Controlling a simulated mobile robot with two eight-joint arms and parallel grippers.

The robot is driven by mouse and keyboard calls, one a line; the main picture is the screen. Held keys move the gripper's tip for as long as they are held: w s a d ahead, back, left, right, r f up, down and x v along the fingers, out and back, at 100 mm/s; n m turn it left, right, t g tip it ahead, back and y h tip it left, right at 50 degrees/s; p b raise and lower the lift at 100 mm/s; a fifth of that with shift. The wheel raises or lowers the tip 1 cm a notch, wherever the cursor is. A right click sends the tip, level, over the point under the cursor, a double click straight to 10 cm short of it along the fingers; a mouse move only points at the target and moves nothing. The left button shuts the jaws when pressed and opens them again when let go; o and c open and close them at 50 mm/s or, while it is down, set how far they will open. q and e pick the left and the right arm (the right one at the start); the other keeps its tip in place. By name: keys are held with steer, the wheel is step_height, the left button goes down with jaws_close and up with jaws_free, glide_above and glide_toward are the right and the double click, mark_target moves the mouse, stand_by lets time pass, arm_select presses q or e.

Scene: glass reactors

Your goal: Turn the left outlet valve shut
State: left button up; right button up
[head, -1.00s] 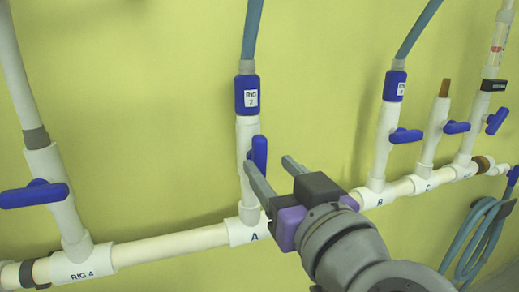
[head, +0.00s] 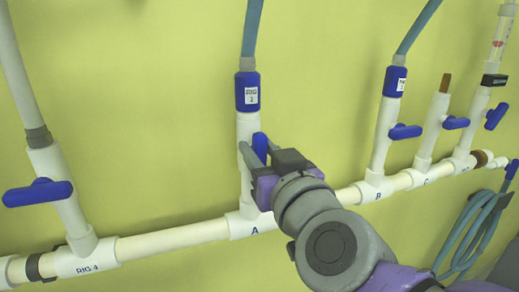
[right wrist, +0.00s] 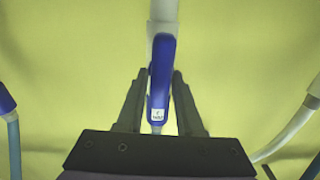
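The left outlet valve sits on the white riser above the tee marked A (head: 254,230), below a blue coupling (head: 247,92) with a RIG label. Its blue handle (head: 260,146) points upright, in line with the riser. My right gripper (head: 257,153) has one finger on each side of this handle. The lower handle is partly hidden by the gripper. My left gripper is not in view.
A white manifold pipe (head: 175,240) runs along the yellow-green wall. A blue valve handle (head: 38,193) is at the left on the RIG 4 branch. More blue handles, at B (head: 405,131) and C (head: 456,122), stand right. A coiled hose (head: 475,232) hangs at lower right.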

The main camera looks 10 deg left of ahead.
jaws_close()
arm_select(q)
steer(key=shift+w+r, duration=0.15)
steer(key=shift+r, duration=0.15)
arm_select(e)
steer(key=shift+m, duration=0.5)
steer(key=m+p, duration=0.1)
steer(key=m, duration=0.2)
steer(key=shift+w+d+m+p, duration=0.15)
steer(key=shift+d+m+p, duration=0.05)
steer(key=shift+m+p, duration=0.2)
steer(key=m, duration=0.1)
steer(key=m+p, duration=0.1)
steer(key=m, duration=0.3)
steer(key=shift+w+d+f+p, duration=0.15)
steer(key=shift+d+f+p, duration=0.05)
steer(key=shift+f+p, duration=0.1)
steer(key=m, duration=0.4)
steer(key=shift+f, duration=0.15)
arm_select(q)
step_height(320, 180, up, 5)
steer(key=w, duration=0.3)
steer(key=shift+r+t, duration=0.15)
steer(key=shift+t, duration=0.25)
arm_select(e)
steer(key=shift+d+f+m, duration=0.1)
steer(key=shift+f+m, duration=0.05)
steer(key=shift+m, duration=0.75)
steer(key=shift+f+m, duration=0.1)
steer(key=shift+m, duration=0.8)
